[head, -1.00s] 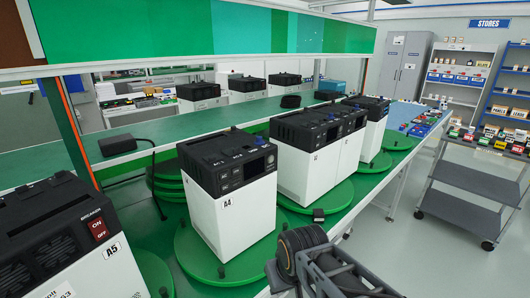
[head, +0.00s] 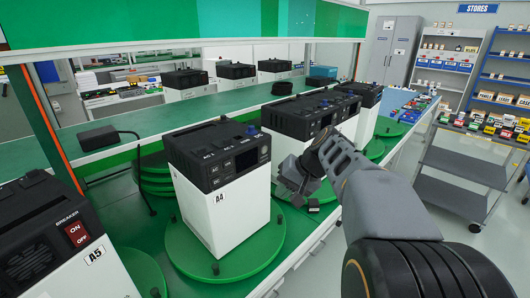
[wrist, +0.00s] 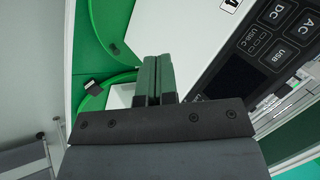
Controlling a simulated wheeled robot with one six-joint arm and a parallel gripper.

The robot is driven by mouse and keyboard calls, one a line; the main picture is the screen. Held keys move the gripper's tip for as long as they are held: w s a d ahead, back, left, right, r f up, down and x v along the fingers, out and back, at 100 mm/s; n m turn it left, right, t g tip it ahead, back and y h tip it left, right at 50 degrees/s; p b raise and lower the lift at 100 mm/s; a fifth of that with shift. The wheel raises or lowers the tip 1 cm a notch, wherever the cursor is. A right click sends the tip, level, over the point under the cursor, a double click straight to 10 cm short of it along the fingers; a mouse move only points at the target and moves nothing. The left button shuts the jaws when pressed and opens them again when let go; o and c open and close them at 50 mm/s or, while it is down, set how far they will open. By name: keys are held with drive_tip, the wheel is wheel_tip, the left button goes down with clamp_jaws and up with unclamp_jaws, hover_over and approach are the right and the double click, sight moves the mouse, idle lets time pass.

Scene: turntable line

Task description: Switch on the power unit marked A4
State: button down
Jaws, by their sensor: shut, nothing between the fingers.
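The power unit marked A4 (head: 225,205) is a white box with a black top, standing on a green turntable (head: 205,268) in the head view. Its A4 label faces left of its front edge. The black panel with DC, AC and USB markings shows large in the wrist view (wrist: 268,50), and a blue knob tops it in the head view. My gripper (head: 292,190) is at the right of the unit, apart from it as far as I can tell. In the wrist view its fingers (wrist: 154,75) are shut together and empty. The unit's breaker switch is not visible.
A unit marked A5 (head: 95,270) with a red breaker switch (head: 77,233) stands at the left. More units (head: 285,145) stand on turntables behind A4. A grey shelf cart (head: 455,175) is at the right. Open floor lies between bench and cart.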

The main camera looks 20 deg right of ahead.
drive_tip(key=w+d+r+m+t+y, duration=0.1)
drive_tip(key=w+d+r, duration=0.2)
drive_tip(key=d, duration=0.3)
drive_tip(key=shift+w+r+t+y, duration=0.4)
drive_tip(key=shift+r, duration=0.1)
drive_tip(key=p, duration=0.3)
approach(260, 158)
drive_tip(key=shift+w+a+f, duration=0.25)
drive_tip(key=shift+a+f, duration=0.15)
drive_tip(key=shift+f, duration=0.25)
drive_tip(key=shift+w+a+f, duration=0.2)
drive_tip(key=shift+a+f, duration=0.2)
drive_tip(key=shift+f, duration=0.25)
drive_tip(key=shift+w+a+f, duration=0.25)
drive_tip(key=shift+a+f, duration=0.1)
drive_tip(key=shift+f, duration=0.3)
drive_tip(key=shift+w, duration=0.1)
drive_tip(key=shift+w+a, duration=0.2)
drive_tip(key=shift+w, duration=0.1)
drive_tip(key=shift+w+a, duration=0.1)
drive_tip(key=shift+w, duration=0.2)
idle(0.8)
drive_tip(key=shift+s, duration=0.15)
idle(0.3)
drive_tip(key=shift+s+d, duration=0.3)
drive_tip(key=shift+s, duration=0.25)
